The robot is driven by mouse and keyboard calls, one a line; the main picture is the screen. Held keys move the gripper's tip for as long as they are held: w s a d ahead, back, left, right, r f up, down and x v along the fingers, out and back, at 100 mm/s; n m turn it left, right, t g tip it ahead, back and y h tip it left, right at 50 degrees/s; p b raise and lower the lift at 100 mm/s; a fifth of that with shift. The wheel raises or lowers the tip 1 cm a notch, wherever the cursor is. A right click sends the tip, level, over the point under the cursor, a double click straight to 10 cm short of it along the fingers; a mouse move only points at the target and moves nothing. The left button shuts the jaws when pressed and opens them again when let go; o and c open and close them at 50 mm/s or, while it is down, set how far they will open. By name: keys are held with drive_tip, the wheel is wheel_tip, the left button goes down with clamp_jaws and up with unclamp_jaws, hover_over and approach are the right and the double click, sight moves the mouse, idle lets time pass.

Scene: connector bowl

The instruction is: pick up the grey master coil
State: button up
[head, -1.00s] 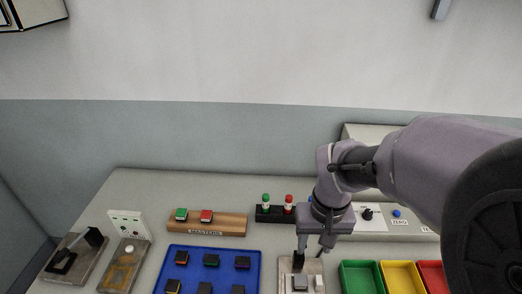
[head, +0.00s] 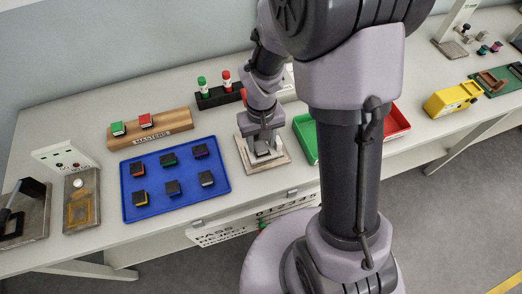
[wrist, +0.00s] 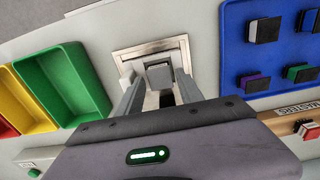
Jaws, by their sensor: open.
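A grey block (wrist: 160,76), which looks like the grey master coil, sits on the square pale fixture plate (wrist: 124,57) in the wrist view. In the head view the fixture plate (head: 281,160) stands right of the blue tray, with the block mostly hidden by my gripper. My gripper (head: 262,143) points down over the plate. In the wrist view its two fingers are apart, one on each side of the block; I cannot tell if they touch it. The wooden MASTERS rack (head: 165,133) holds a green block (head: 118,128) and a red block (head: 146,120).
The blue tray (head: 150,213) holds several dark blocks. A green bin (head: 304,135) and a red bin (head: 398,120) lie to the right, partly behind my arm. A black stand (head: 212,100) with green and red capped bottles is behind the plate. A yellow device (head: 452,98) stands farther right.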

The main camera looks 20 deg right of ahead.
drive_tip(key=shift+f, duration=0.95)
drive_tip(key=shift+r, duration=0.15)
clamp_jaws()
